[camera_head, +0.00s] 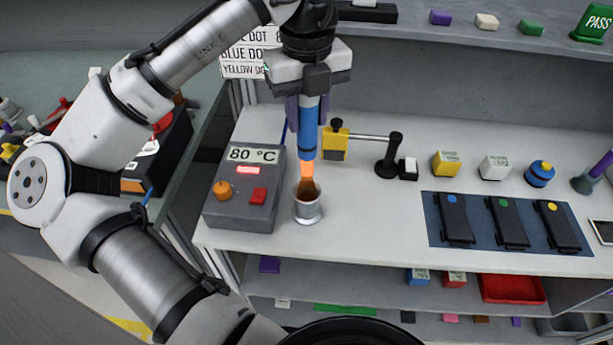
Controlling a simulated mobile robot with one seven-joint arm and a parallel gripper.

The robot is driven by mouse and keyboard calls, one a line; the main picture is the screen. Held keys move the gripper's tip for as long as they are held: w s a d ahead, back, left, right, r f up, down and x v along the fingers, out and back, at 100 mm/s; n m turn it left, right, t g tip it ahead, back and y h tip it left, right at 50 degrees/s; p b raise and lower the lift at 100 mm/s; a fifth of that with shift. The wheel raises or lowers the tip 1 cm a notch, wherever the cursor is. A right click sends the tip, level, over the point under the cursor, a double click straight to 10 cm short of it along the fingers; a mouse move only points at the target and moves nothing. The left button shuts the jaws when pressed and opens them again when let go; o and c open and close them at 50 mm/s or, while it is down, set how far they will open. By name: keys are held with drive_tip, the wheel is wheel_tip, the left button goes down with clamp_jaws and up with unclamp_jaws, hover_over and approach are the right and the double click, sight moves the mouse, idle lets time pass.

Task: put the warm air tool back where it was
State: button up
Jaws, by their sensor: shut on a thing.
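The warm air tool is a blue cylinder (307,128) with an orange glowing lower end. My gripper (308,100) is shut on its upper part and holds it upright, nozzle down. The tool's tip is at the mouth of a small metal cup holder (308,207) on the bench; I cannot tell how far inside it is. The grey control box (243,190) stands just left of the cup, with an 80 °C display, an orange knob and a red button.
A yellow block (335,142) with a rod to a black stand (390,157) is close behind the tool. A dark mat (437,236) with several black modules lies to the right. Small coloured blocks (446,163) stand behind it. The bench between cup and mat is clear.

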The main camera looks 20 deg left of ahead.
sight(307, 167)
wheel_tip(307, 167, down, 12)
drive_tip(key=b, duration=1.1)
drive_tip(key=shift+f, duration=0.15)
drive_tip(key=shift+f, duration=0.2)
drive_tip(key=o, duration=1)
drive_tip(key=shift+c, duration=0.2)
drive_tip(key=shift+r, duration=0.1)
wheel_tip(307, 167, up, 12)
drive_tip(key=shift+r+p, duration=0.1)
drive_tip(key=shift+p, duration=0.35)
